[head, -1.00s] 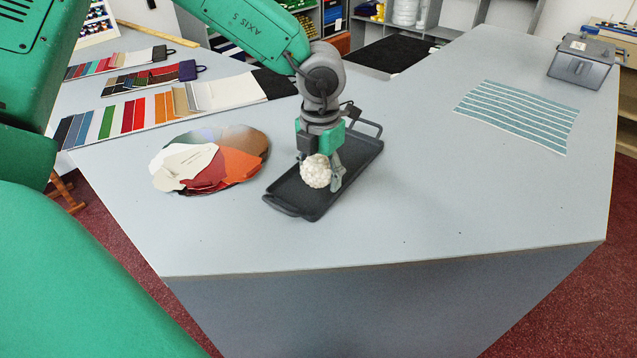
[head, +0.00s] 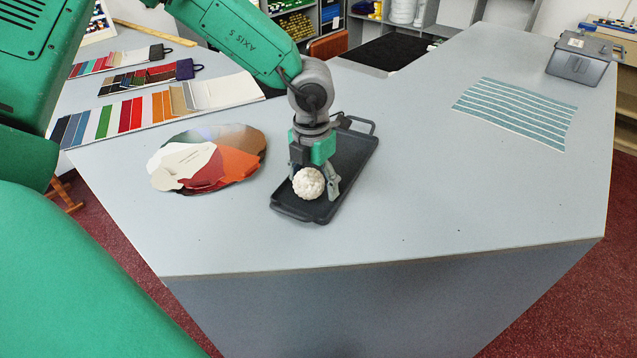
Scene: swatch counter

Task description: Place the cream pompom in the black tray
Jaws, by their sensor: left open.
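The cream pompom (head: 308,183) is a round, bumpy ball low in the front part of the black tray (head: 356,152). It appears to rest on the tray floor, though its underside is hard to see. The tray is long and dark, with a handle loop at its far end, and lies slantwise on the grey counter. My left gripper (head: 314,179) points down over the tray, its fingers open beside and behind the pompom. The pompom hides part of the fingers. My right gripper is out of view.
A fan of coloured swatches (head: 225,160) lies close left of the tray. Swatch cards (head: 132,115) lie further back left. A striped teal sheet (head: 515,113) and a grey box (head: 580,58) are at the right. The counter (head: 430,190) in front and right is clear.

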